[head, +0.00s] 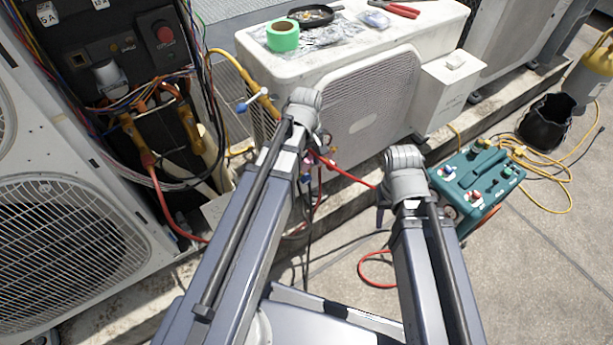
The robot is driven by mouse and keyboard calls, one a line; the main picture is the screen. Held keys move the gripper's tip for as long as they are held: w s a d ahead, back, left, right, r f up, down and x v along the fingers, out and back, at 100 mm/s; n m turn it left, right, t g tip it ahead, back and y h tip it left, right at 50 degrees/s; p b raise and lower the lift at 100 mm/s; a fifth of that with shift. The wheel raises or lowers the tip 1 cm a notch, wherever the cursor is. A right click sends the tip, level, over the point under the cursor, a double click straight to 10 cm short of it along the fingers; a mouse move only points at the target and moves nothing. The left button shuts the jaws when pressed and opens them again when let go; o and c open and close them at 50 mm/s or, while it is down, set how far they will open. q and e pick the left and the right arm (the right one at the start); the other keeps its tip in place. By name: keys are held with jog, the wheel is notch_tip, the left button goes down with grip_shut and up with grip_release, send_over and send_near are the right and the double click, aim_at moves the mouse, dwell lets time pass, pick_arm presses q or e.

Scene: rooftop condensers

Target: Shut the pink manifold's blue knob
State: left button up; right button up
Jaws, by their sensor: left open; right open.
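The pink manifold (314,163) hangs in front of the white condenser, mostly hidden behind my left arm. A small blue spot (305,178) at its lower left may be its blue knob; I cannot tell how the knob is turned. A red hose runs right from the manifold. My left gripper (327,143) is close to the manifold, largely hidden by its own wrist; it is open, and no contact can be made out. My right gripper (381,216) is open, low and to the right of the manifold, mostly hidden behind its wrist.
A teal machine (475,180) with several knobs stands right of my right arm. A black bucket (547,122) and yellow hose lie beyond it. The condenser (375,90) carries green tape (283,36) and tools. An open wiring panel (130,60) is at left. Red hose loops on the floor.

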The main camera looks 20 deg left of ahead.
aim_at(307, 176)
pick_arm(q)
notch_tip(307, 176, down, 7)
jog(key=b, duration=0.6)
grip_shut()
dwell(0.3)
